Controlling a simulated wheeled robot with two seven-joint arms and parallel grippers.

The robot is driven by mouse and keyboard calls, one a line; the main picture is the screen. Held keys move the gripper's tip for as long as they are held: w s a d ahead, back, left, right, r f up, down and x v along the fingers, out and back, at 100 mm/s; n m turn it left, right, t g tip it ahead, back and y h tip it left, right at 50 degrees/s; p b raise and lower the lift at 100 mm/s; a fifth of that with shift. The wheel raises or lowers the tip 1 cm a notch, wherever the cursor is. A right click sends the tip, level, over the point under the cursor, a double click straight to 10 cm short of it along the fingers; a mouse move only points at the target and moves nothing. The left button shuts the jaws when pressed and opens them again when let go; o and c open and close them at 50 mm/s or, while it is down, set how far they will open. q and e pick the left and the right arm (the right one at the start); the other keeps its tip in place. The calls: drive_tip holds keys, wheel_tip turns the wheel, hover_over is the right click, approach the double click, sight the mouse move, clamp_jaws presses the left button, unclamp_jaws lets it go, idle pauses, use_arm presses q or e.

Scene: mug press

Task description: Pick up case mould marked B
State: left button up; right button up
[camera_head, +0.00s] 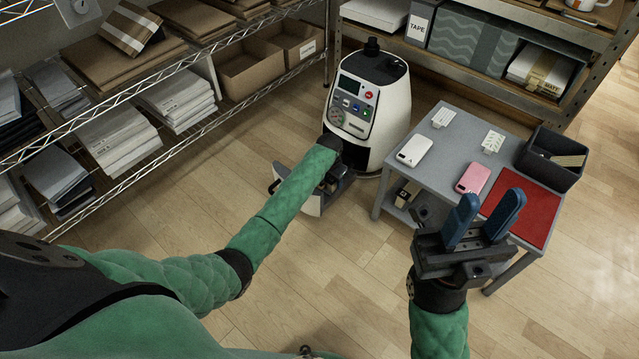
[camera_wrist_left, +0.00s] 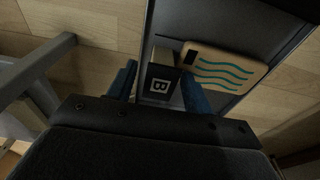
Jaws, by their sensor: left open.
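In the left wrist view the case mould marked B (camera_wrist_left: 158,84) is a small dark block with a pale top and a white B on its dark face. It sits on a grey surface. The blue fingers of my left gripper (camera_wrist_left: 158,70) are open and appear on either side of it. I cannot tell whether they touch it or how far off it is. In the head view my left gripper (camera_head: 338,178) is low in front of the press (camera_head: 368,105), its fingers mostly hidden. My right gripper (camera_head: 490,202) is open and empty, in front of the grey table.
A case with teal waves (camera_wrist_left: 222,68) lies right of the mould. The grey table (camera_head: 445,160) carries a white case (camera_head: 414,151), a pink case (camera_head: 473,177), a red mat (camera_head: 522,215) and a dark bin (camera_head: 540,168). Wire shelves (camera_head: 165,75) stand left; floor between is clear.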

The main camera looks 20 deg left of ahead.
use_arm(q)
drive_tip(key=shift+f, duration=0.1)
clamp_jaws()
idle(0.3)
